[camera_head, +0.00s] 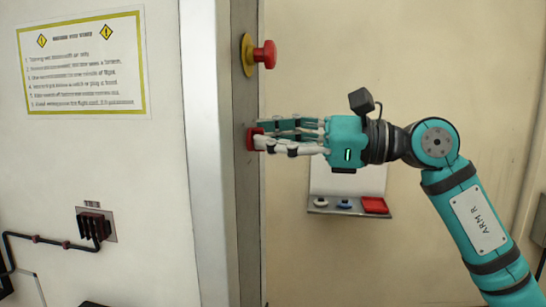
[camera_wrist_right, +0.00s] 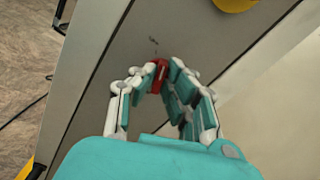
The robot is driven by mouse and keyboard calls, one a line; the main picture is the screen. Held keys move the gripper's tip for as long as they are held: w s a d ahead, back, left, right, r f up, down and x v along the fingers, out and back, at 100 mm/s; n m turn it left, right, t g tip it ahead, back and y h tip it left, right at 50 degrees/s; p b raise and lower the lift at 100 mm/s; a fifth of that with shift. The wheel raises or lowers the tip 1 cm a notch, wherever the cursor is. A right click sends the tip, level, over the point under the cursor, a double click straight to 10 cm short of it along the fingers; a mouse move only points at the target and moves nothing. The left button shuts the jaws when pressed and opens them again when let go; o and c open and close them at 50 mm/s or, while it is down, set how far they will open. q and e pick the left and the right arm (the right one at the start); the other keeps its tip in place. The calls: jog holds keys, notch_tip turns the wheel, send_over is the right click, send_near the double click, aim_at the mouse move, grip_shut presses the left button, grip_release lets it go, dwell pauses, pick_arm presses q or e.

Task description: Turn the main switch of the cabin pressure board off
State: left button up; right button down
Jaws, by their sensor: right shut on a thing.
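The main switch (camera_head: 253,139) is a small red part on the narrow grey panel face, below a red mushroom button. It also shows as a red handle in the right wrist view (camera_wrist_right: 156,76), between the fingertips. My right gripper (camera_head: 262,138) comes in from the right and is shut on the switch. Its fingers (camera_wrist_right: 158,80) close around the handle from both sides and hide part of it, so I cannot tell its exact angle. My left gripper is not in view.
The red mushroom button (camera_head: 265,54) on a yellow base sticks out just above my right gripper. A notice (camera_head: 82,65) and a dark socket with a cable (camera_head: 94,224) are on the left wall.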

jog(key=n+b, duration=0.2)
jog(key=n, duration=0.2)
jog(key=shift+f+n+b, duration=0.15)
jog(key=shift+n+b, duration=0.15)
jog(key=shift+n, duration=0.1)
jog(key=shift+s, duration=0.1)
jog(key=c, duration=1.4)
grip_release()
jog(key=d, duration=0.4)
jog(key=s+d, duration=0.1)
jog(key=d, duration=0.3)
jog(key=s+d, duration=0.1)
jog(key=d, duration=0.2)
jog(key=shift+s+d, duration=0.15)
jog(key=shift+d, duration=0.25)
